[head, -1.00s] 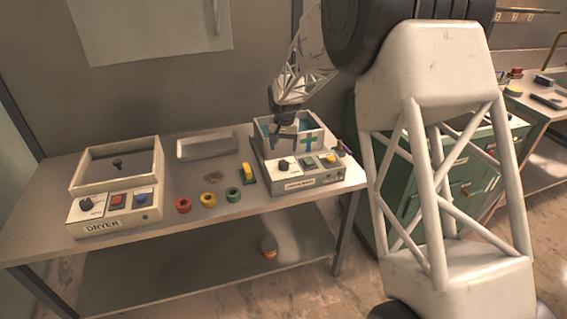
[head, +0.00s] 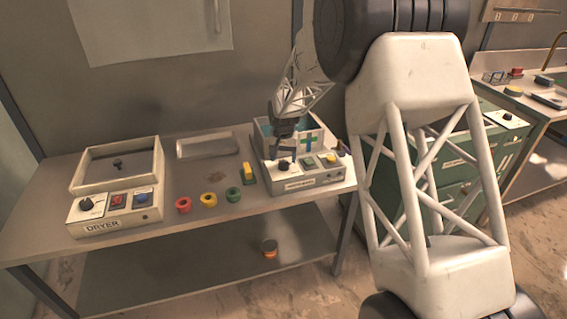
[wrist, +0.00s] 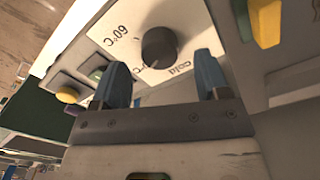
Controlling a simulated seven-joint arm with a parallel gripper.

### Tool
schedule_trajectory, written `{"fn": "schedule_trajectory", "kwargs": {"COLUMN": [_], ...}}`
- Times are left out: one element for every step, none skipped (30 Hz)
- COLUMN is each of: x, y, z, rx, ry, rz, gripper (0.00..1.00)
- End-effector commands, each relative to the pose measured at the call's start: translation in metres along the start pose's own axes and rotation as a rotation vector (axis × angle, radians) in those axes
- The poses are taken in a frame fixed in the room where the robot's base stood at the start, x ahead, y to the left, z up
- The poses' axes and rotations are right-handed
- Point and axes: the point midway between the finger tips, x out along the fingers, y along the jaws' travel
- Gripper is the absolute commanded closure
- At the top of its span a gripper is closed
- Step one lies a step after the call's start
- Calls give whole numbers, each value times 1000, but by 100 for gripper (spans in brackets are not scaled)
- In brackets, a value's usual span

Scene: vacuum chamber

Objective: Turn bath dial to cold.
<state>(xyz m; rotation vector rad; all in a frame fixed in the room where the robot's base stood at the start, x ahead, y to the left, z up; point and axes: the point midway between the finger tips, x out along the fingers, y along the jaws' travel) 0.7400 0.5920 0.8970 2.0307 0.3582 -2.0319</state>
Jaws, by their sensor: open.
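The bath's dark round dial (head: 284,166) sits on the white front panel of the bath unit (head: 306,184) at the right of the bench. In the wrist view the dial (wrist: 159,47) is on a white plate with "60°C" at upper left and "cold" at lower right; another "°C" label is partly hidden. My gripper (head: 284,152) is just above the dial in the head view. In the wrist view its blue fingers (wrist: 160,70) are open and empty, with the dial showing between and slightly beyond the tips.
The bath's green button (head: 309,162) and yellow button (head: 331,159) are right of the dial. A yellow block (head: 247,169) stands close on the left. Red, yellow and green rings and a dryer (head: 115,213) are farther left.

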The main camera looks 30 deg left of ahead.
Motion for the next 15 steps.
{"fn": "schedule_trajectory", "kwargs": {"x": [6, 9, 13, 16, 19, 22, 24, 25, 27, 28, 28, 29, 29, 30, 30], "y": [0, 0, 0, 0, 0, 0, 0, 0, 0, 0, 0, 0, 0, 0, 0], "z": [0, 0, 0, 0, 0, 0, 0, 0, 0, 0, 0, 0, 0, 0, 0], "rx": [0, 0, 0, 0, 0, 0, 0, 0, 0, 0, 0, 0, 0, 0, 0], "ry": [0, 0, 0, 0, 0, 0, 0, 0, 0, 0, 0, 1, 1, 1, 1], "rz": [0, 0, 0, 0, 0, 0, 0, 0, 0, 0, 0, 0, 0, 0, 0], "gripper": [31, 31, 31, 31, 31, 31, 31, 31, 31, 31, 31, 31, 31, 31, 31]}}
